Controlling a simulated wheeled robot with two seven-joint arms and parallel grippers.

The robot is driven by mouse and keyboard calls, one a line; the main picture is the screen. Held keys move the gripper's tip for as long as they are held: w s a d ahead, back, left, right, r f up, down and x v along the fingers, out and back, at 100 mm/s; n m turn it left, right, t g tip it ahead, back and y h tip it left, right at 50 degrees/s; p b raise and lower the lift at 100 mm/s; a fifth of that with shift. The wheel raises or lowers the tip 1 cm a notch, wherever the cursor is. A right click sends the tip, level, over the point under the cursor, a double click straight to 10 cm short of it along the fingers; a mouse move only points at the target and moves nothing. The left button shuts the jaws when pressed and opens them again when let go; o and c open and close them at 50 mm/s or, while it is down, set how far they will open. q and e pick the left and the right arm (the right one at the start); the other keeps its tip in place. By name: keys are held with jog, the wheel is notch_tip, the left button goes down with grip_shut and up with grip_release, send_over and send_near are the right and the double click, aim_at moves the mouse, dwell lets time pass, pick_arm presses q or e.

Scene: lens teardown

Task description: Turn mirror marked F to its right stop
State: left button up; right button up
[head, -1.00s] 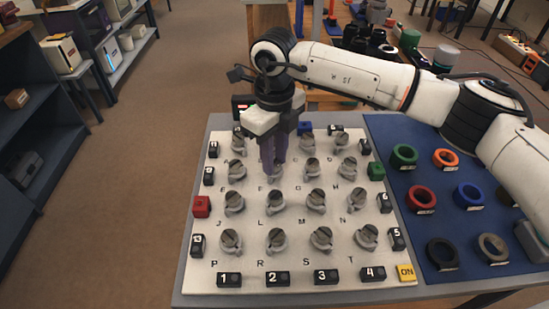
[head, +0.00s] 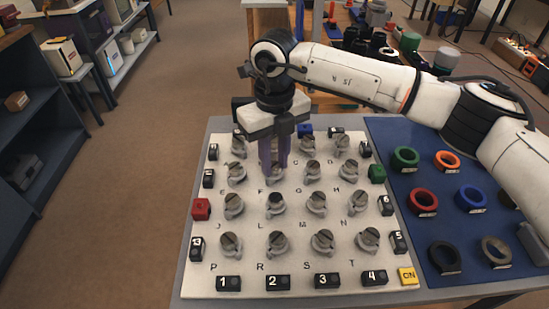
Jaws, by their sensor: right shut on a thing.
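The mirror marked F (head: 273,182) stands in the second row from the back of the white board (head: 250,222), second from the left. The letter F is printed just in front of it. My right gripper (head: 274,164) points straight down over this mirror, its purple fingers shut on the mirror's top. The fingers hide the upper part of the mirror, so its exact angle is hard to see. My left gripper is not in view.
Several similar grey mirrors stand in rows close around F, including the E mirror (head: 236,173) and the G mirror (head: 312,171). Numbered black blocks line the board's edges, with a red block (head: 201,209) at left. A blue mat (head: 447,227) with coloured rings lies at right.

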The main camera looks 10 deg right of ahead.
aim_at(275, 165)
jog(key=shift+r, duration=0.1)
jog(key=o, duration=1.1)
jog(key=shift+c, duration=0.2)
notch_tip(275, 165, up, 10)
jog(key=shift+r, duration=0.15)
